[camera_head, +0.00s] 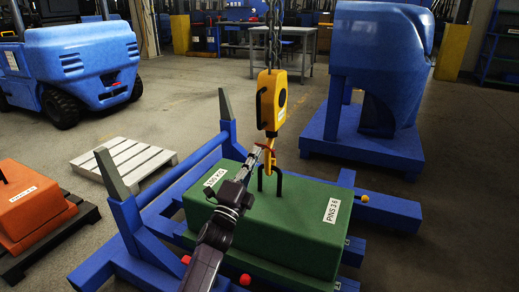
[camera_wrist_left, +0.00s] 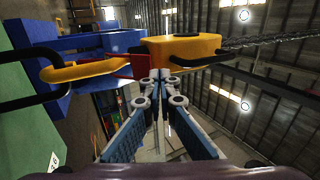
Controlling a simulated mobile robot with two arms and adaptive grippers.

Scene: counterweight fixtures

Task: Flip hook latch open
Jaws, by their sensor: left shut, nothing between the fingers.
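A yellow hook block (camera_head: 272,101) hangs on chains above the green counterweight (camera_head: 297,217). A thin red latch (camera_head: 265,147) crosses the hook's mouth; in the left wrist view the red latch (camera_wrist_left: 121,74) lies between hook and block. My left gripper (camera_head: 256,152) is shut and empty, its tips close to the latch. In the left wrist view its fingertips (camera_wrist_left: 157,80) meet just under the block; contact with the latch is unclear.
A blue frame (camera_head: 128,220) with uprights surrounds the counterweight. An orange weight (camera_head: 28,200) and a pale pallet (camera_head: 121,160) are at left. A blue forklift (camera_head: 84,62) stands behind; a large blue machine (camera_head: 378,55) is at back right.

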